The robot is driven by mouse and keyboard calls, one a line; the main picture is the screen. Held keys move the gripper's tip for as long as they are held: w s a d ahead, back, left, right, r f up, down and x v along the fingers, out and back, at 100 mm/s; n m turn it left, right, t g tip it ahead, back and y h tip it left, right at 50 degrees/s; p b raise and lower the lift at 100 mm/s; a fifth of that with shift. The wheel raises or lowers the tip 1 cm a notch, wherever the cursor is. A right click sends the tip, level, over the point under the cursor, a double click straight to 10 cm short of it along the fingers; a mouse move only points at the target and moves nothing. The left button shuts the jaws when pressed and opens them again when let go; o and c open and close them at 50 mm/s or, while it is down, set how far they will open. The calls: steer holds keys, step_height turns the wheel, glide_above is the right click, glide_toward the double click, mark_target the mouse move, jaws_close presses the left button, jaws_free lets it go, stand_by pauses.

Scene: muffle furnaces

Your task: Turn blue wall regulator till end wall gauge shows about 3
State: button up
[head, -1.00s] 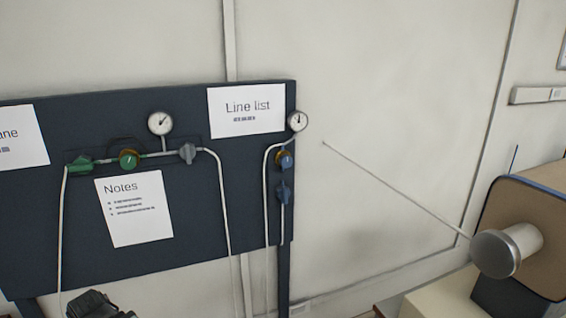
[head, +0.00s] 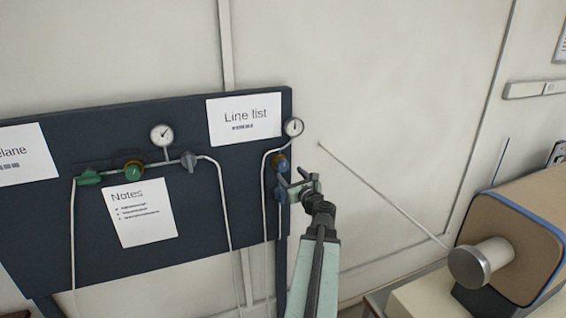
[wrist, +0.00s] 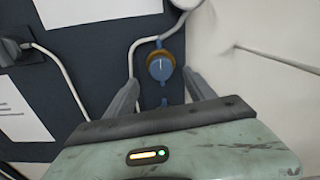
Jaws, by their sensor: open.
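The blue regulator (head: 279,162) sits on the dark wall board near its right edge, with a brass-coloured collar behind the blue knob. The end gauge (head: 293,127) is round and white, just above it; its needle points roughly upward, but the numbers are too small to read. My gripper (head: 298,182) is open, just right of and below the regulator. In the wrist view the regulator knob (wrist: 160,68) shows ahead, between and beyond my open fingers (wrist: 164,90), apparently not touched. A blue valve below the regulator is partly hidden by my gripper.
Paper sheets hang there. A thin rod (head: 380,190) slants across the right, towards a furnace (head: 525,225). Bare wall lies between.

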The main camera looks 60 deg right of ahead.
mark_target(283, 167)
steer(key=x, duration=0.8)
steer(key=shift+s, duration=0.1)
jaws_close()
steer(key=c, duration=1.4)
jaws_free()
steer(key=shift+n, duration=0.3)
steer(key=shift+o, duration=0.2)
steer(key=o, duration=1.4)
steer(key=shift+a, duration=0.1)
steer(key=shift+c, duration=0.2)
